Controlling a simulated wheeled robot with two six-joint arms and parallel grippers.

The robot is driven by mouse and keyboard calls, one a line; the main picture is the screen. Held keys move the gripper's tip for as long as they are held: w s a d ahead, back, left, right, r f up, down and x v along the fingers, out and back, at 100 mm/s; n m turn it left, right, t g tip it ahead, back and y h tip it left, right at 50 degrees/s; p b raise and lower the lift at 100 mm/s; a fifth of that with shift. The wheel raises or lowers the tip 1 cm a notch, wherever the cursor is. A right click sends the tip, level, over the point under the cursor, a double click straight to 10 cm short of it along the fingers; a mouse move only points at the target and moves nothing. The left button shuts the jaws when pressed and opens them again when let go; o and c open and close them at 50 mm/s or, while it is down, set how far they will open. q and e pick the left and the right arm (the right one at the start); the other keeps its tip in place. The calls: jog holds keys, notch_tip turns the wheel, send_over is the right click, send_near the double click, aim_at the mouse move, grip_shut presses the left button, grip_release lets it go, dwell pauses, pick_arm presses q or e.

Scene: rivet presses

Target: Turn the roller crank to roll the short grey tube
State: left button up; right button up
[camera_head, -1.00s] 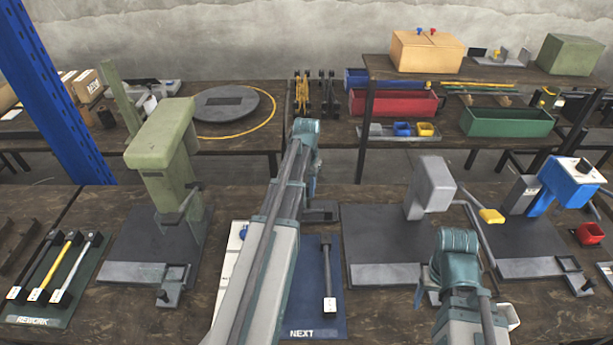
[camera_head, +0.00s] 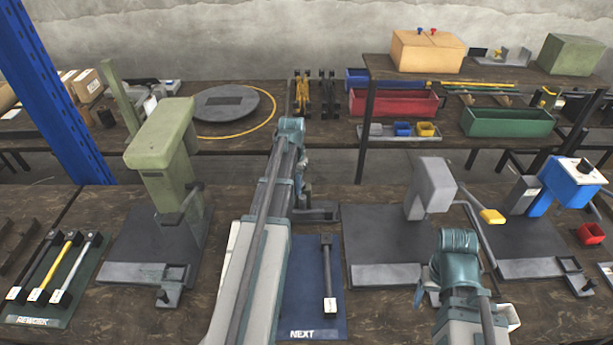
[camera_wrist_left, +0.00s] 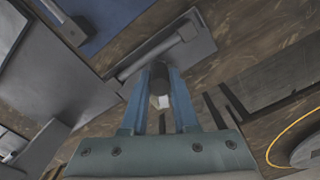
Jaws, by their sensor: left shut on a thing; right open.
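My left gripper (camera_wrist_left: 160,92) is shut on a dark round knob (camera_wrist_left: 160,76) in the left wrist view, which looks like the crank's handle. Beside it is a grey plate (camera_wrist_left: 192,50) with a grey bar or roller (camera_wrist_left: 150,60) along it; I cannot tell whether this is the short tube. In the head view my left arm hides the gripper and crank; part of the dark grey roller device (camera_head: 318,213) shows to the right of the arm. My right gripper (camera_head: 466,303) is open and empty at the lower right, its fingers partly hidden by its wrist.
A blue NEXT mat (camera_head: 300,312) holds one grey rod with a white tag (camera_head: 328,275). A green press (camera_head: 160,140) stands to the left, a grey press (camera_head: 430,190) and a blue press (camera_head: 568,185) to the right. A REWORK mat (camera_head: 85,300) holds several rods.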

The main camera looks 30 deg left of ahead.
pick_arm(q)
jog(key=shift+o, duration=0.2)
jog(key=shift+a, duration=1.3)
jog(key=shift+w+a, duration=0.45)
jog(key=shift+a, duration=0.2)
jog(key=shift+w+a, duration=0.45)
jog(key=shift+a, duration=0.15)
jog(key=shift+w, duration=0.1)
